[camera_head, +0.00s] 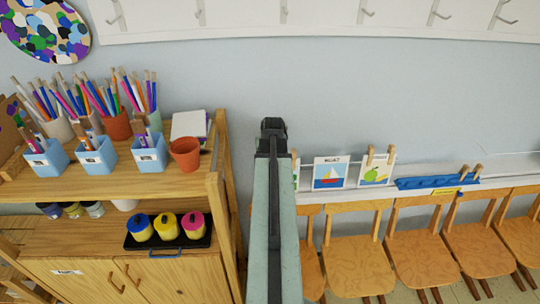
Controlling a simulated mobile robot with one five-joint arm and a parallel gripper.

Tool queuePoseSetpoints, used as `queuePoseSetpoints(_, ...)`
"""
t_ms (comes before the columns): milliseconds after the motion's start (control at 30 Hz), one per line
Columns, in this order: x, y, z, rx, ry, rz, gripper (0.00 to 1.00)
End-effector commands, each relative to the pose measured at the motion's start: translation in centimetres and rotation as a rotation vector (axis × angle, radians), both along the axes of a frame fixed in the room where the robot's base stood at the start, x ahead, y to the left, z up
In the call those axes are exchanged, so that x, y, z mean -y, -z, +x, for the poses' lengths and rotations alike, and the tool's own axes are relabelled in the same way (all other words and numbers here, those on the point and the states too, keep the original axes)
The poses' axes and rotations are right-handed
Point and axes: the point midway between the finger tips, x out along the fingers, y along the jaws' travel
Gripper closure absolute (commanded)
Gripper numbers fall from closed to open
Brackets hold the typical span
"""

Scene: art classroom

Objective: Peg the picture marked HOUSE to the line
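My arm reaches up the middle of the view, and my gripper (272,128) is at its far end, dark and seen from behind. Its fingers are hidden, so I cannot tell whether it is open or holds anything. No picture that I can read as HOUSE shows. A boat picture (331,174) and a green fruit picture (376,175) stand by the wall right of my arm. Wooden pegs (391,154) are at the fruit picture's top. Another card is mostly hidden behind my arm. A thin pale line (510,154) runs along the wall.
A blue holder (428,182) lies on the white ledge (345,195), with wooden pegs (478,171) at its right end. Several chairs (420,258) stand below. Left is a wooden shelf (60,187) with blue pencil boxes (150,153), a terracotta pot (185,154) and paint pots (166,226).

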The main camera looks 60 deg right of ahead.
Motion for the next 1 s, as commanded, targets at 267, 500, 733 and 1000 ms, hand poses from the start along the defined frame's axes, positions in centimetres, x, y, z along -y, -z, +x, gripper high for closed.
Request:
queuePoseSetpoints(267, 0.03, -0.01, -0.04, 0.000, 0.001, 0.000, 1.00)
queuePoseSetpoints(500, 0.04, -0.01, -0.07, 0.000, 0.001, 0.000, 0.59)
queuePoseSetpoints(733, 0.06, -0.01, -0.09, 0.000, 0.001, 0.000, 0.59)
queuePoseSetpoints(1000, 0.06, -0.01, -0.09, 0.000, 0.001, 0.000, 0.48)
